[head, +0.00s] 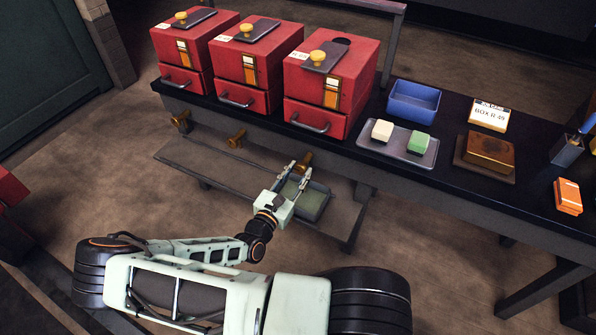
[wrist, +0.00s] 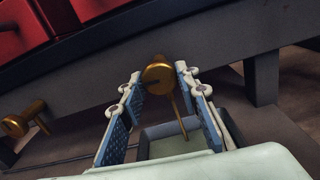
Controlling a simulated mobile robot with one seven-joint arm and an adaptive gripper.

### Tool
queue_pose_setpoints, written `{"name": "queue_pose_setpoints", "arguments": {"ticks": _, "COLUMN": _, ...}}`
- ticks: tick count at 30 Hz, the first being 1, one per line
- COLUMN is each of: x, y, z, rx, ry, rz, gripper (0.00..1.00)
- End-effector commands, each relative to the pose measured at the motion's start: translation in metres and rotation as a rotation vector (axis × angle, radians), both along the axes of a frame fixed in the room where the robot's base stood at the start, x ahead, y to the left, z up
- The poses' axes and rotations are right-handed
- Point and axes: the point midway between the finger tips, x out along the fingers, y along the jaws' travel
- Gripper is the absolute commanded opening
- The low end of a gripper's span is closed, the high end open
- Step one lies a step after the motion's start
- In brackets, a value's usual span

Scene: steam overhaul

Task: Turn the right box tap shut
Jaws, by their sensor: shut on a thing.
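The right box tap (head: 305,161) is a brass tap under the front edge of the bench, below the rightmost red box (head: 345,80). My gripper (head: 296,172) is at this tap and shut on it. In the wrist view the tap's round brass end (wrist: 159,77) shows between the two fingers, and a thin brass-coloured piece runs down from it. The exact contact of the finger pads is hard to see. A shallow grey-green tray (head: 313,203) sits below the tap, and it also shows in the wrist view (wrist: 172,147).
The middle tap (head: 237,139) and left tap (head: 181,122) are to the left along the bench edge. A low shelf (head: 215,172) runs beneath them. A bench leg (wrist: 262,80) stands right of the gripper. A blue bin (head: 413,103) is on the bench.

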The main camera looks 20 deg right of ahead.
Motion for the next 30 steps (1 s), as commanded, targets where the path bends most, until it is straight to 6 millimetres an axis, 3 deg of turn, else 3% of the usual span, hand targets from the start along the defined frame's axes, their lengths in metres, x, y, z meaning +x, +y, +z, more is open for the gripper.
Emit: {"name": "queue_pose_setpoints", "arguments": {"ticks": 30, "x": 0.0003, "y": 0.0003, "z": 0.0047, "rx": 0.562, "ry": -0.72, "rz": -0.001, "gripper": 0.05}}
